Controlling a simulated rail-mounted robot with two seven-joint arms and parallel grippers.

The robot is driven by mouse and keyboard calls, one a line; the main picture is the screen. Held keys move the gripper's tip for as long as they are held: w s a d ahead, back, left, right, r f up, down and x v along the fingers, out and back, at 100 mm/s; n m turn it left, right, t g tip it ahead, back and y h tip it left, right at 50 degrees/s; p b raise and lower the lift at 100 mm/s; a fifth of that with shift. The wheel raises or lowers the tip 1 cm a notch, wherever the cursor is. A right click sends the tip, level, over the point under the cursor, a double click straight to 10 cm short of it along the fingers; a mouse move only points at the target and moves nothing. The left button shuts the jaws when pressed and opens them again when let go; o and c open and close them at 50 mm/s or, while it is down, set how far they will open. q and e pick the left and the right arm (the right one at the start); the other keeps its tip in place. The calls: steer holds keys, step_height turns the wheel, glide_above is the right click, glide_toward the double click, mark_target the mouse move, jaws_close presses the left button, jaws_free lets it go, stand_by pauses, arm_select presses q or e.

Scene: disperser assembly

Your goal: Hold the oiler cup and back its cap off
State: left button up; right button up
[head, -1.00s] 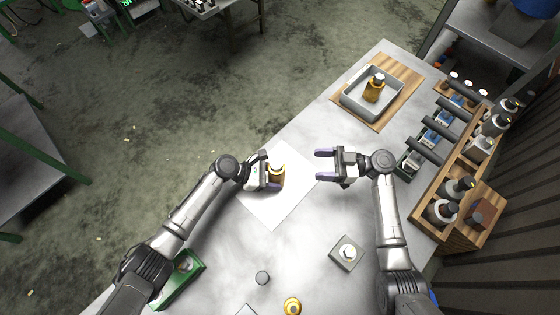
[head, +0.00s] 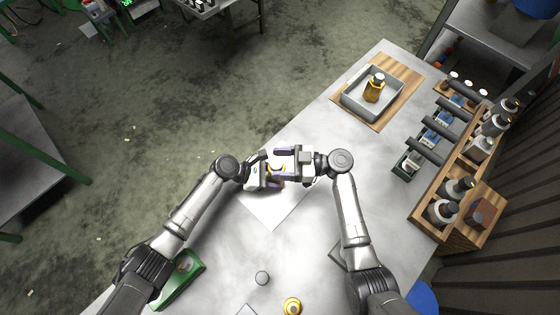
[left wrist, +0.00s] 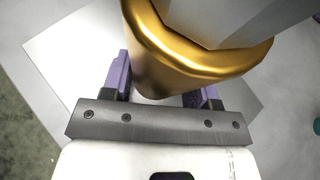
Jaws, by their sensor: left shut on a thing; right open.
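The oiler cup (left wrist: 160,75) shows in the left wrist view as a gold body between the purple fingers of my left gripper (left wrist: 165,88). My left gripper (head: 272,176) is shut on the cup above the white sheet (head: 275,212). In the left wrist view a grey faceted shape covers the top of the cup, and I cannot tell whether it is the cap or part of my right gripper. My right gripper (head: 284,165) is open, with its purple fingers around the top of the cup in the head view. The cap is mostly hidden there.
A grey tray (head: 346,105) with an amber bottle (head: 375,88) stands on a wooden board at the back. Wooden racks with bottles (head: 445,212) line the right side.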

steer(key=shift+a, duration=0.1)
steer(key=shift+c, duration=0.4)
steer(key=c, duration=0.8)
steer(key=shift+w+n+g, duration=0.15)
steer(key=shift+n+g, duration=1.45)
steer(key=shift+g, duration=0.9)
steer(key=shift+c, duration=0.2)
steer(key=o, duration=0.9)
steer(key=v, duration=1.2)
steer(key=shift+r, duration=0.25)
